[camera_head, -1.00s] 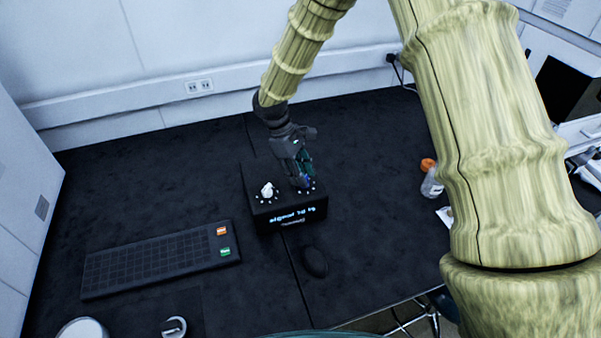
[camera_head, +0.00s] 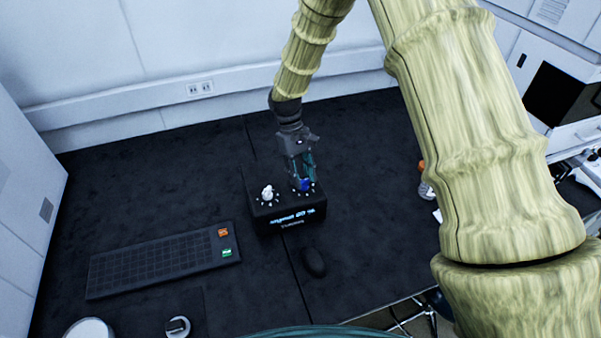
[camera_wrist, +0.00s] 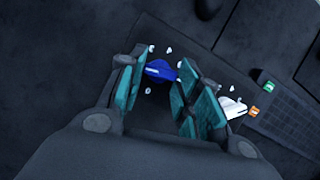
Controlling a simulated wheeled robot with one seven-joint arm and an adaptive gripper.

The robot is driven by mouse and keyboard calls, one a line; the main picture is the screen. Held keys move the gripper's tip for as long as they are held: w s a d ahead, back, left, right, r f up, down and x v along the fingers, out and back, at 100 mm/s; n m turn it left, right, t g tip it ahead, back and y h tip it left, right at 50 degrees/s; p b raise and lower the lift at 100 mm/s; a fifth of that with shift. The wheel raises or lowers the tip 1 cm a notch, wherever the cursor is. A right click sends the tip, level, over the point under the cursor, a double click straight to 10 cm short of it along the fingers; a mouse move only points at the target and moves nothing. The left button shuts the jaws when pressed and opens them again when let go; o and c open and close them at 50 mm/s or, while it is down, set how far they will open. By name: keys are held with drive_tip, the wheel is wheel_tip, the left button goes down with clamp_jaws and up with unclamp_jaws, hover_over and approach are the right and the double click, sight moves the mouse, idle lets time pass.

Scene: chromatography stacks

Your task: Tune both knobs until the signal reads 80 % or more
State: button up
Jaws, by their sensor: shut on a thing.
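A black box (camera_head: 260,222) stands on the dark bench with two knobs on its top. The white knob (camera_head: 267,192) is on the left, free, with small white marks around it. The blue knob (camera_head: 305,185) is on the right. My gripper (camera_head: 302,179) points down over the blue knob and is shut on it. In the wrist view the teal-padded fingers (camera_wrist: 157,82) stand on both sides of the blue knob (camera_wrist: 160,70), partly hiding it. The lit signal display (camera_head: 293,217) on the box's front appears upside down, and its number is too small to read surely.
A black keyboard-like panel (camera_head: 150,265) with an orange key and a green key lies left of the box. A black mouse (camera_head: 314,262) lies in front of it. A clear bottle (camera_head: 427,189) with an orange cap is at the right. The bench behind the box is clear.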

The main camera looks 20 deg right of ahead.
drive_tip(key=shift+w+d+r+m+y, duration=0.15)
drive_tip(key=shift+m+y, duration=0.25)
drive_tip(key=shift+m, duration=0.8)
drive_tip(key=shift+p, duration=0.3)
drive_tip(key=o, duration=1)
drive_tip(key=v, duration=1.1)
drive_tip(key=shift+w+d+r, duration=0.1)
drive_tip(key=shift+d+r, duration=0.05)
drive_tip(key=shift+r, duration=0.25)
